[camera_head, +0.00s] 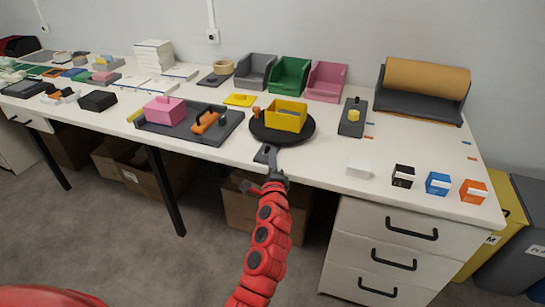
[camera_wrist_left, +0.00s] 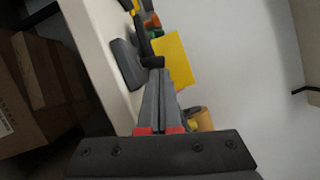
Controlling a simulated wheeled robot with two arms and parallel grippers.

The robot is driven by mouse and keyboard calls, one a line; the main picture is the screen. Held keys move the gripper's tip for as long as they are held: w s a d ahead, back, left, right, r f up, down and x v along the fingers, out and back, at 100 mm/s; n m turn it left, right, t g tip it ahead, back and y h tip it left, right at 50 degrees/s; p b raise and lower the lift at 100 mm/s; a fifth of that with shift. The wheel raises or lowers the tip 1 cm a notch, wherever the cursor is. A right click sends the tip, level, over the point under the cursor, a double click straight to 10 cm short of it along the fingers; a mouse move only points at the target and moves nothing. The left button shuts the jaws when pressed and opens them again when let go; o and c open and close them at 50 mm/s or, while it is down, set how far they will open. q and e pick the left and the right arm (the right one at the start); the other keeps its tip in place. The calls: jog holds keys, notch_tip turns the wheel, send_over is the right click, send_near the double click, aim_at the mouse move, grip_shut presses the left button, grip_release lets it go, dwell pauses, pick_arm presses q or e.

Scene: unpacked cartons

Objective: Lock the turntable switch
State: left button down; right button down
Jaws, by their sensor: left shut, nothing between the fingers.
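The turntable is a round black disc (camera_head: 309,134) near the table's front edge, with an open yellow bin (camera_head: 286,118) and a small orange-brown piece (camera_head: 256,112) on it. A dark grey flat piece (camera_head: 264,153), apparently its switch, lies at the disc's front; a grey slab (camera_wrist_left: 126,63) shows beside my fingers in the left wrist view. My left gripper (camera_head: 272,166) is shut and empty, its fingertips (camera_wrist_left: 156,73) close to that piece. I cannot tell if they touch, or how the switch is set. The yellow bin (camera_wrist_left: 172,60) lies beyond the fingertips. My right gripper is out of view.
A dark tray (camera_head: 222,132) with a pink box and an orange tool lies left of the turntable. Small boxes (camera_head: 438,183) line the right front. Drawers (camera_head: 390,246) and cartons (camera_head: 240,212) are below the table.

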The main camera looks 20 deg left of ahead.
pick_arm(q)
jog(key=shift+r+n+p, duration=0.25)
jog(key=shift+n+p, duration=0.25)
jog(key=shift+a+r+n+g+p, duration=0.2)
jog(key=shift+r+n+g+p, duration=0.2)
jog(key=shift+n+p, duration=0.5)
jog(key=n+p, duration=0.1)
jog(key=a+n+g+p, duration=0.1)
jog(key=p, duration=0.1)
jog(key=shift+r+n+h+p, duration=0.3)
jog(key=shift+r+n+h, duration=0.05)
jog(key=shift+n+h, duration=0.05)
jog(key=shift+f, duration=0.25)
jog(key=shift+d, duration=0.15)
